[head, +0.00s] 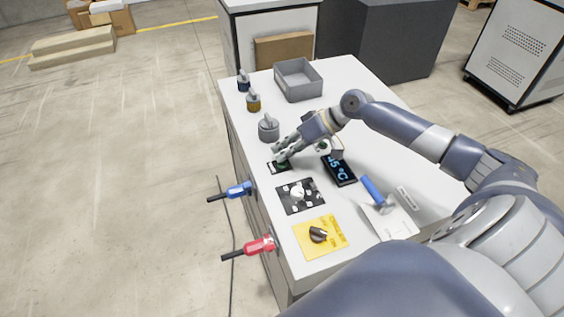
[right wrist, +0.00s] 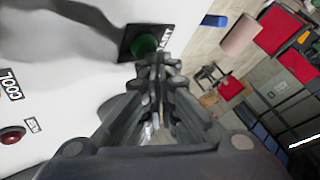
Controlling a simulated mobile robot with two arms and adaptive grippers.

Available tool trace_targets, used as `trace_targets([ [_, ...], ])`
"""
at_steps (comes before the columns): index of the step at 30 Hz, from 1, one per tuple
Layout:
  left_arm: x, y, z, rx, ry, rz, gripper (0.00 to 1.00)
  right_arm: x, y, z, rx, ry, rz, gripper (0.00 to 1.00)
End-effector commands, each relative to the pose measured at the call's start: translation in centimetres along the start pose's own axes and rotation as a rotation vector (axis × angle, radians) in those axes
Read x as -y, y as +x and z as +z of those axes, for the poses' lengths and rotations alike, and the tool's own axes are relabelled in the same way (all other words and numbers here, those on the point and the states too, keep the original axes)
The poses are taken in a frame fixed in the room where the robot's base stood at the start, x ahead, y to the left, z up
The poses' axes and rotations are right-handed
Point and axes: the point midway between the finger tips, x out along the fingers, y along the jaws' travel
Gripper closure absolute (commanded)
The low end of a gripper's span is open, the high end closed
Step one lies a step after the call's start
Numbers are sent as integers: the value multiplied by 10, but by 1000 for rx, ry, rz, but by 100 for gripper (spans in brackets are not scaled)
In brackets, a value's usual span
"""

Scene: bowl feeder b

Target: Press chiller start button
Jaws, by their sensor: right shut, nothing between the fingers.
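The green button sits on a small black plate (head: 273,169) on the white cabinet top. In the right wrist view, the button (right wrist: 146,44) shows as a round green cap on its black plate, with white lettering at the plate's edge. My right gripper (head: 279,157) is shut and empty, reaching in over the cabinet from the right. Its fingertips (right wrist: 158,64) are right beside the green button and partly cover it in the head view. I cannot tell whether they touch it. My left gripper is in neither view.
A dark display (head: 339,170) reading in °C, a black dial plate (head: 300,196) and a yellow knob plate (head: 320,238) lie near my right gripper. Blue (head: 238,190) and red (head: 262,245) handles stick out from the cabinet's left side. A grey bin (head: 298,80) stands farther back.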

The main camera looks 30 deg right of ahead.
Motion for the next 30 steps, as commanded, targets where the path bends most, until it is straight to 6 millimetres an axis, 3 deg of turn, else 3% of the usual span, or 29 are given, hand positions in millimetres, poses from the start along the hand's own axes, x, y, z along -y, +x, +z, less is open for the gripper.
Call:
trace_targets([
  [30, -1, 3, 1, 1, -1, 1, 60, -5, 7, 6, 2, 0, 0, 100],
])
